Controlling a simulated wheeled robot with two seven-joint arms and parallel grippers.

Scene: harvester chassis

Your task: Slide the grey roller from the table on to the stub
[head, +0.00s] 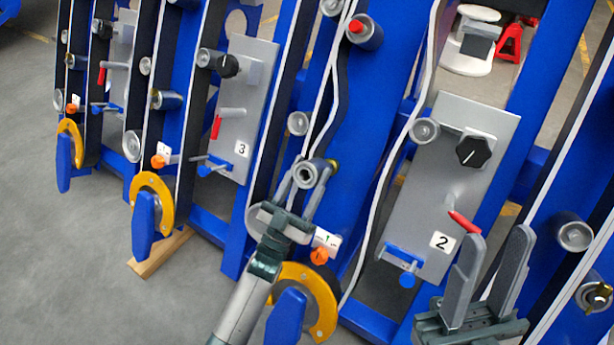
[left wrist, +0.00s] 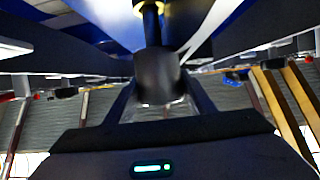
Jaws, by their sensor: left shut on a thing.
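The grey roller (head: 306,174) is a short cylinder with a dark bore facing me, in the middle of the head view. My left gripper (head: 311,181) is shut on it from below, one finger on each side. In the left wrist view the roller (left wrist: 158,76) sits between the fingers, in line with a dark stub (left wrist: 152,26) that has a yellow ring at its far end. The roller's far end meets or overlaps the stub; how far it is on cannot be told. My right gripper (head: 498,238) is open and empty at the lower right, fingers pointing up.
A blue chassis frame with white belts runs behind. Grey panel 2 (head: 445,190) with a black knob (head: 473,151) and red lever (head: 464,222) is near my right gripper. Other rollers (head: 298,123) are mounted nearby. Grey floor lies left.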

